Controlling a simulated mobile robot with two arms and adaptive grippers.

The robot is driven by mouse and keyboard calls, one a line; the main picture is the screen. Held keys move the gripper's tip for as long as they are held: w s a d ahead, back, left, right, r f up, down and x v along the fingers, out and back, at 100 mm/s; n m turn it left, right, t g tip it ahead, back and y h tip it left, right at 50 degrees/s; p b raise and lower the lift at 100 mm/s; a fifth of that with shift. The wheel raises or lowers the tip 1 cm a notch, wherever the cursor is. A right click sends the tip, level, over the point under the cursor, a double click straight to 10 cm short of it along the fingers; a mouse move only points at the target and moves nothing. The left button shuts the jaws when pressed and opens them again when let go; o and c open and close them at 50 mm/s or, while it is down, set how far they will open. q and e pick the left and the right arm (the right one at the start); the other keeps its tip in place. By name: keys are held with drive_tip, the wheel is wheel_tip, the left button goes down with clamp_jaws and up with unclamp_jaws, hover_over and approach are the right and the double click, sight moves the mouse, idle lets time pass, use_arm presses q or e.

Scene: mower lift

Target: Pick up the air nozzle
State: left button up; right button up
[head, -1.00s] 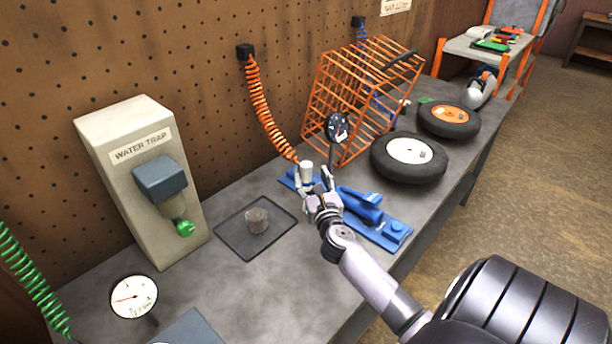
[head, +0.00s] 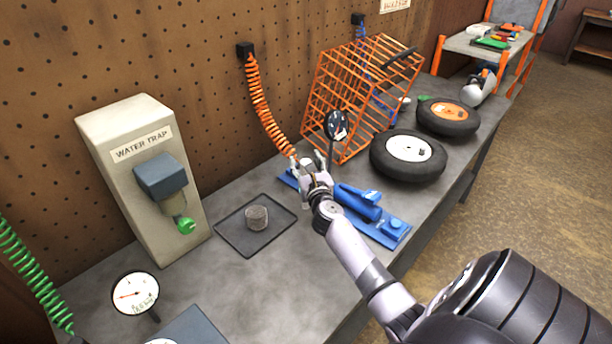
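The air nozzle (head: 307,164) is a small silver-grey piece at the lower end of the orange coiled hose (head: 262,100), above the back of the bench. My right gripper (head: 309,162) is at the nozzle, with one finger on each side of it. The fingers look apart, and I see no clear grip. The gripper's palm and wrist hide the lower part of the nozzle. My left gripper is not in view.
A blue stand (head: 370,210) lies just right of my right gripper. A dial gauge (head: 336,125) and an orange wire cage (head: 350,90) stand behind it. Two wheels (head: 408,157) lie to the right. A dark tray (head: 232,232) with a small cup (head: 256,217) is left.

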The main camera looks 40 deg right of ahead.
clamp_jaws()
idle(0.4)
